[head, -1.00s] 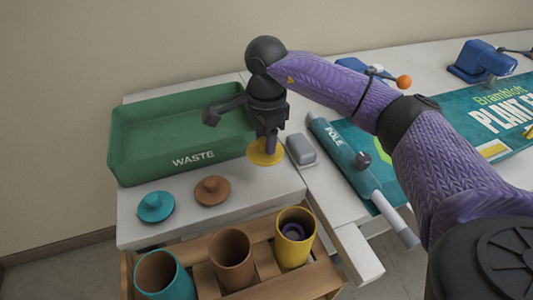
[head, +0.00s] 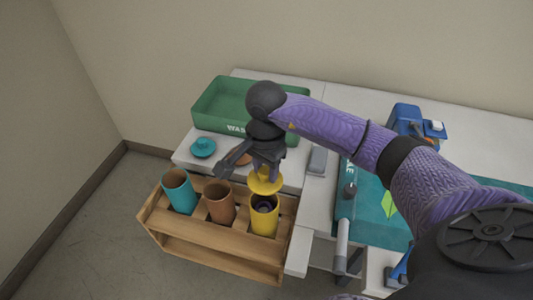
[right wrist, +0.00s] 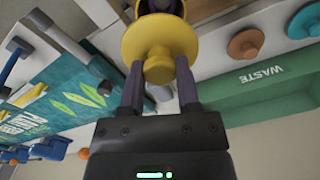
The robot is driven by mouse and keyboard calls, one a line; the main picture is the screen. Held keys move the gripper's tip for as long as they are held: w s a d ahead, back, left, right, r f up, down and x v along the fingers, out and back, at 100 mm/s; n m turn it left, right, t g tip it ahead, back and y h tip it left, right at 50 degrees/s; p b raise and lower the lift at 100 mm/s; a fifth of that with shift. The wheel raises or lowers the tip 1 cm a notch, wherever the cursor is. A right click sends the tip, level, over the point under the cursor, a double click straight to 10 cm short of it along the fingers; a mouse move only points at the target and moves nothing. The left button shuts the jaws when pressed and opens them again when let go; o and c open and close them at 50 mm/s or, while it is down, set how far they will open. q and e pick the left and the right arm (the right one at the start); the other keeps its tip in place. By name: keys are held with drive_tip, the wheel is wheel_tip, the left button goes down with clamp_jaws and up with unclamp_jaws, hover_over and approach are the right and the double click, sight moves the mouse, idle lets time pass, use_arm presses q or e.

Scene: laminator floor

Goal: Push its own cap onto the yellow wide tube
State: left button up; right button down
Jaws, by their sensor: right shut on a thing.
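The yellow wide tube (head: 264,221) stands upright in the right end of the wooden rack, open at the top. A dark purple ring-shaped thing (head: 265,206) shows inside it. My right gripper (head: 266,172) is shut on the knob of the yellow cap (head: 264,187) and holds it just above the tube's mouth. In the right wrist view the fingers grip the knob of the yellow cap (right wrist: 158,52), and the tube's mouth (right wrist: 160,8) shows beyond the disc. Whether cap and tube touch is hard to tell. My left gripper is out of view.
The wooden rack (head: 215,257) also holds a teal tube (head: 179,192) and a brown tube (head: 220,204). A teal cap (head: 203,147) and a brown cap (head: 243,157) lie on the white table. The green waste tray (head: 208,121) stands behind. A grey block (head: 317,160) and a rolled pole banner (head: 346,200) are to the right.

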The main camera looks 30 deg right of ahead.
sight(265, 185)
drive_tip(key=shift+a+f, duration=0.1)
drive_tip(key=shift+a, duration=0.05)
drive_tip(key=shift+w+f+b, duration=0.1)
drive_tip(key=shift+f+b, duration=0.4)
drive_tip(key=shift+f, duration=0.15)
wheel_tip(265, 185, down, 4)
drive_tip(key=b, duration=0.3)
drive_tip(key=shift+f, duration=0.15)
drive_tip(key=shift+f+b, duration=0.35)
drive_tip(key=shift+b, duration=0.1)
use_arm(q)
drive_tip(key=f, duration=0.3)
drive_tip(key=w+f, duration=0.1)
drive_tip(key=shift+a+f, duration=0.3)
use_arm(e)
drive_tip(key=shift+r, duration=0.1)
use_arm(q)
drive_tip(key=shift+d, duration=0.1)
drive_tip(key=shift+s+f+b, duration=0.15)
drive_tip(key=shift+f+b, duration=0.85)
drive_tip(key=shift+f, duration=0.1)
use_arm(e)
drive_tip(key=shift+f, duration=0.7)
